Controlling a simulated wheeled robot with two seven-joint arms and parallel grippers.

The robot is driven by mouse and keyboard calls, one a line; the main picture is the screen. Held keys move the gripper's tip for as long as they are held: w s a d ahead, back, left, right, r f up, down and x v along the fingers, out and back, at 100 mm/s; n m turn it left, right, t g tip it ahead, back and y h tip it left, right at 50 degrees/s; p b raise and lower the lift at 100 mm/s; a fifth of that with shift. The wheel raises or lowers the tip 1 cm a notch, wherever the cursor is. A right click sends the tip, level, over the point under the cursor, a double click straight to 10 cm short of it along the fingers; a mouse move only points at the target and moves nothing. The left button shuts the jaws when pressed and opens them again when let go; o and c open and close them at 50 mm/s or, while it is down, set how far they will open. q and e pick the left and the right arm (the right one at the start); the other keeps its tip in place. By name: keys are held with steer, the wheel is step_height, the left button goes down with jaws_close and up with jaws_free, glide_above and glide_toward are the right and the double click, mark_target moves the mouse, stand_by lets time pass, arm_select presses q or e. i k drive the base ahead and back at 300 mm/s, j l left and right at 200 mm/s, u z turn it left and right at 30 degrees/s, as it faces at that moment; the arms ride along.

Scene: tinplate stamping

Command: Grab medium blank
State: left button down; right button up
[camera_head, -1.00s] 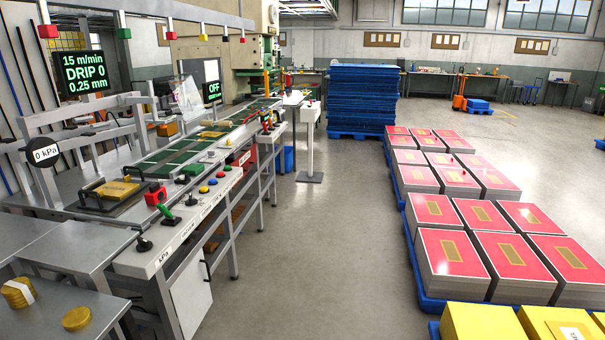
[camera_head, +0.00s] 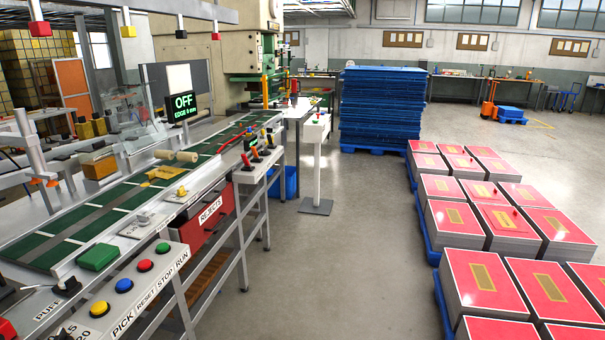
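No gripper of mine is in view. Several stacks of sheets with red tops and gold centre panels (camera_head: 487,277) stand on blue pallets at the right. Their footprints look alike, and I cannot tell which sheet, if any, is the medium blank. A flat gold piece (camera_head: 160,174) lies on the green-and-white conveyor (camera_head: 112,203) at the left. I cannot tell whether it is a blank.
A control panel (camera_head: 135,285) with coloured buttons fronts the conveyor. A red bin (camera_head: 207,228) marked REJECTS hangs below. A post (camera_head: 316,165) and a blue pallet pile (camera_head: 382,108) stand behind. The floor (camera_head: 340,265) between is clear.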

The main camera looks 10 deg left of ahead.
mark_target(164, 172)
steer(key=i+u, duration=0.4)
steer(key=i+l+u, duration=0.1)
steer(key=i+u, duration=0.25)
steer(key=i+l+u, duration=0.2)
steer(key=i+u, duration=0.2)
steer(key=i+l+u, duration=0.35)
